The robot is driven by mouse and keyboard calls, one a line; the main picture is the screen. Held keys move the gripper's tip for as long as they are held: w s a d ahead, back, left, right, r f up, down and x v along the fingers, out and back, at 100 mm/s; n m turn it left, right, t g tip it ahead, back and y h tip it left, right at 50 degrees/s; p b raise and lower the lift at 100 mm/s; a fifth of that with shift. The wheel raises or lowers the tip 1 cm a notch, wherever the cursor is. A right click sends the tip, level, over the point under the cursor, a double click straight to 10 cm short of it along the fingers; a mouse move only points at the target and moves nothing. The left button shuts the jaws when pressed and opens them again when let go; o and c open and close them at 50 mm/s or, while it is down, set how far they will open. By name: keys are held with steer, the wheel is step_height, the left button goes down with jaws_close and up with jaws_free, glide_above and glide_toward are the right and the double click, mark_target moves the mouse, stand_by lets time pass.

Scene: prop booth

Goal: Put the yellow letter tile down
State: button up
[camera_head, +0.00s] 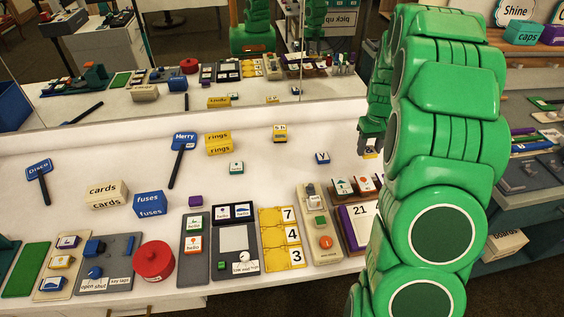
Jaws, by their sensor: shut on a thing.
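My gripper (370,148) is in the right half of the head view, beside the green links of my arm. It is shut on a small yellow letter tile (369,155), which shows just below the fingertips. The tile's letter is too small to read, and the fingers cover part of it. It appears to be above the white tabletop (265,195); I cannot tell the exact gap. A blue letter tile (322,157) lies on the table to the left of the gripper.
A yellow box (280,133), a green-edged tile (236,168) and a yellow "rings" box (219,143) stand farther left. A tray with red-marked cards (353,187) is below the gripper. A mirror (210,60) backs the table. Bare white table shows around the blue tile.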

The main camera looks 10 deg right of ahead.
steer(key=s+a, duration=0.1)
steer(key=a, duration=2.8)
glide_above(270, 166)
steer(key=s, duration=0.2)
steer(key=f, duration=0.8)
steer(key=shift+w, duration=0.25)
steer(key=shift+w+a+f, duration=0.1)
steer(key=shift+w+f, duration=0.75)
steer(key=shift+f, duration=1.55)
steer(key=shift+f, duration=0.1)
